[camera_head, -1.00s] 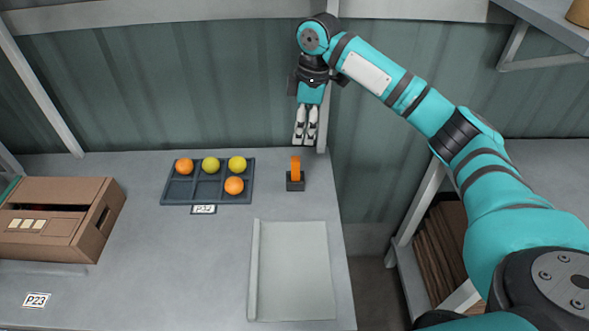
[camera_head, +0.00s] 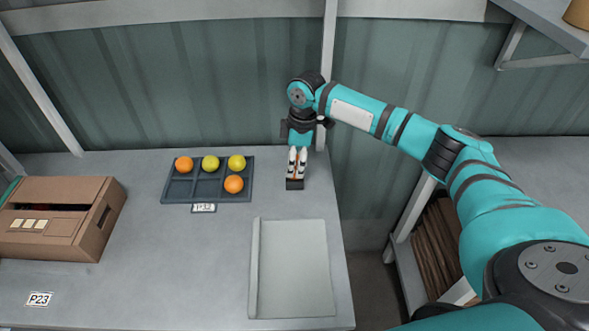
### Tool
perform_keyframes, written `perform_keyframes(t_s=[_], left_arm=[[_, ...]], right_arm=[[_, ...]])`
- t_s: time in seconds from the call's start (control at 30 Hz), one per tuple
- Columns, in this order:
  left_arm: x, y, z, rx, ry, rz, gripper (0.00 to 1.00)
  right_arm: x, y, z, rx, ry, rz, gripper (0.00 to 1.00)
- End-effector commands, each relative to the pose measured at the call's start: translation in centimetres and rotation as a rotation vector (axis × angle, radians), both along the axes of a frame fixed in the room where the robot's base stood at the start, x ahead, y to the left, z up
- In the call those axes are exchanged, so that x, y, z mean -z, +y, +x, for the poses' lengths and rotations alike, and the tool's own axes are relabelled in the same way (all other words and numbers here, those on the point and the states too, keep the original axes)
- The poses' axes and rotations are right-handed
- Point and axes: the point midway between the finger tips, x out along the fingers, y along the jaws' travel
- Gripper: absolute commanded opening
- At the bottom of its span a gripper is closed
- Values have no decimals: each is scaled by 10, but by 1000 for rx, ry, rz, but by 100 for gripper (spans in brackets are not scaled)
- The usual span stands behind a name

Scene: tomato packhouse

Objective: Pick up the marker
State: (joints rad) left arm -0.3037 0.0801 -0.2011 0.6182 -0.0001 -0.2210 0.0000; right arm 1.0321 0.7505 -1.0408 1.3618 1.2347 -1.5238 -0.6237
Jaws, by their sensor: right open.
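The orange marker (camera_head: 295,170) stands upright in a small dark holder (camera_head: 295,185) near the right back of the table. My right gripper (camera_head: 297,177) points down at the marker, with its white fingertips on either side of it in the picture. Most of the marker is hidden behind the fingers, and only a thin orange strip shows between them. The jaws are open. I cannot tell whether the fingers touch the marker. My left gripper is not in view.
A dark compartment tray (camera_head: 208,190) with several orange and yellow tomatoes lies left of the holder. A pale flat tray (camera_head: 290,270) lies in front. A cardboard box (camera_head: 85,240) stands at the left. The middle of the grey table (camera_head: 170,270) is clear.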

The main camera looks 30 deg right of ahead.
Motion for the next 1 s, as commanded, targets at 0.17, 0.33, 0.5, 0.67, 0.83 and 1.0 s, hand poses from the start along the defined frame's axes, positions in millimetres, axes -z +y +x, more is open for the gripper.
perform_keyframes(t_s=[0.17,0.33,0.5,0.67,0.83,1.0], left_arm=[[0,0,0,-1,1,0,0],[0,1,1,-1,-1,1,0],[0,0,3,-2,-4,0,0],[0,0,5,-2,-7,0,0],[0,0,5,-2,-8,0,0],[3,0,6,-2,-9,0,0]], right_arm=[[0,0,0,-1,0,0,40],[0,0,0,-1,0,0,18],[-1,0,0,-1,0,0,0],[-1,0,0,-1,0,0,0],[-3,0,0,-1,-1,0,0],[-17,0,1,-1,-3,1,0]])
